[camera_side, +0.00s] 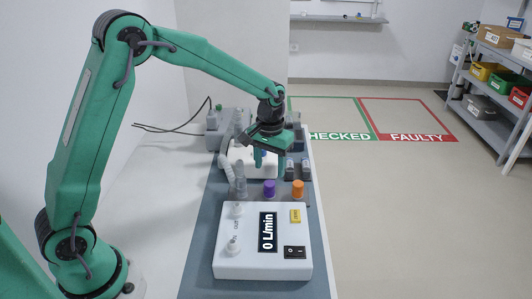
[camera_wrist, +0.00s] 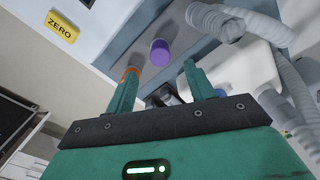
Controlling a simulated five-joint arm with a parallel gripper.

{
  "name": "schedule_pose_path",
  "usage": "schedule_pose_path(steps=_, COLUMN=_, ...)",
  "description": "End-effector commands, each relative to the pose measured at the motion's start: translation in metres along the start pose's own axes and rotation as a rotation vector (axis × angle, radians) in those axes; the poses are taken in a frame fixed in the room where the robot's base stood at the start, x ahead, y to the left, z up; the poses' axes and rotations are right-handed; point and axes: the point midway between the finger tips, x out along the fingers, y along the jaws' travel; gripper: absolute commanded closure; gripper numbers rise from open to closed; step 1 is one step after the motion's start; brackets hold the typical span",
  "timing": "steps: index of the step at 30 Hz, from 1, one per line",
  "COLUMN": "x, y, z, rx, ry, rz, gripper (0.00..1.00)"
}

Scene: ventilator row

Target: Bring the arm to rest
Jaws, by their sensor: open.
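My green arm reaches out from the left in the side view, and my gripper (camera_side: 271,158) points down above the bench, over the far white device. In the wrist view my gripper (camera_wrist: 162,88) has its two green fingers apart, with nothing held between them. A purple cap (camera_side: 269,188) and an orange cap (camera_side: 297,188) stand on the bench nearer the camera than my gripper. The purple cap also shows beyond the fingers in the wrist view (camera_wrist: 160,52); the orange one is mostly hidden behind the left finger.
A white flow meter box (camera_side: 262,262) reading 0 L/min sits at the near end of the blue bench top (camera_side: 196,262). A corrugated hose (camera_wrist: 240,22) lies close to my fingers. Floor areas marked CHECKED (camera_side: 338,136) and FAULTY (camera_side: 416,137) and a shelf rack stand clear to the right.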

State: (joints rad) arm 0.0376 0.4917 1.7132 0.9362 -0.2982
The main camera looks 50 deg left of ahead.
Motion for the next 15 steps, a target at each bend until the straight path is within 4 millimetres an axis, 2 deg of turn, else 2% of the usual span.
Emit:
schedule_pose_path(steps=7, x=-0.018, y=-0.004, z=0.008, rx=0.012, ry=0.025, rz=0.007, gripper=0.46)
schedule_pose_path(steps=15, x=-0.063, y=-0.015, z=0.036, rx=0.048, ry=0.092, rz=0.025, gripper=0.46)
